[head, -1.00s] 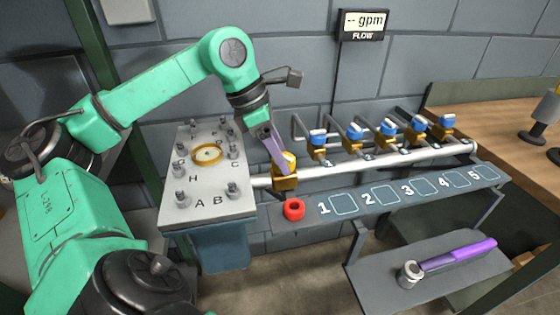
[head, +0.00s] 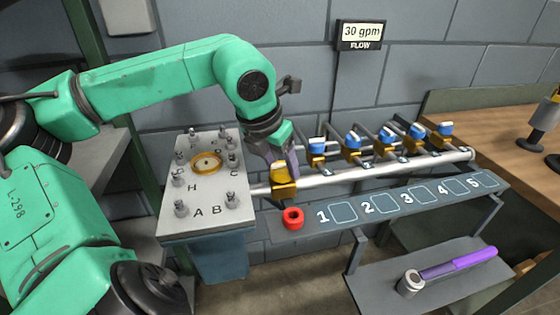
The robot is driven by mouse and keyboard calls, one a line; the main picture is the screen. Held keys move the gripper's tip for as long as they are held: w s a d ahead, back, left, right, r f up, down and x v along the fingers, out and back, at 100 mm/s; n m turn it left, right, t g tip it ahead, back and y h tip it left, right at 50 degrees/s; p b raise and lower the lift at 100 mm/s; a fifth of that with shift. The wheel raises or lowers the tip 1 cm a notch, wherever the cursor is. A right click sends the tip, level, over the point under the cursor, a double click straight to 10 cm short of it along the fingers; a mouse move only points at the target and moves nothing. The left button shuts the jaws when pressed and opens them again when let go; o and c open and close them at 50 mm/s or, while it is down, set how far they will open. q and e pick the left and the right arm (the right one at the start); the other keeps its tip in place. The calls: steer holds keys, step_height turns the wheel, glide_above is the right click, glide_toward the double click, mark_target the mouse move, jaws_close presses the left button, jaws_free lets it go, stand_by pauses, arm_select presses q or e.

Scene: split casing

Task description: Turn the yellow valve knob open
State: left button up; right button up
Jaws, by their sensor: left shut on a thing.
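The yellow valve knob (head: 281,173) sits on a brass valve body (head: 285,187) at the left end of the silver pipe (head: 385,168). My left gripper (head: 282,166) comes down from above with its purple-grey fingers around the knob and is shut on it. The fingers and wrist hide part of the knob. The flow display (head: 360,34) on the wall reads "30 gpm". My right gripper is not in view.
Several blue-handled valves (head: 353,138) line the pipe to the right. A grey lettered block (head: 205,215) with bolts stands left. A purple-handled tool (head: 455,262) lies on a lower shelf.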

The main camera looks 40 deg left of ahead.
arm_select(q)
steer(key=shift+n, duration=0.5)
steer(key=o, duration=1.4)
steer(key=v, duration=0.9)
steer(key=p+v, duration=0.1)
steer(key=v, duration=0.4)
steer(key=shift+d+r, duration=0.25)
steer(key=shift+d, duration=0.05)
steer(key=shift+w, duration=0.15)
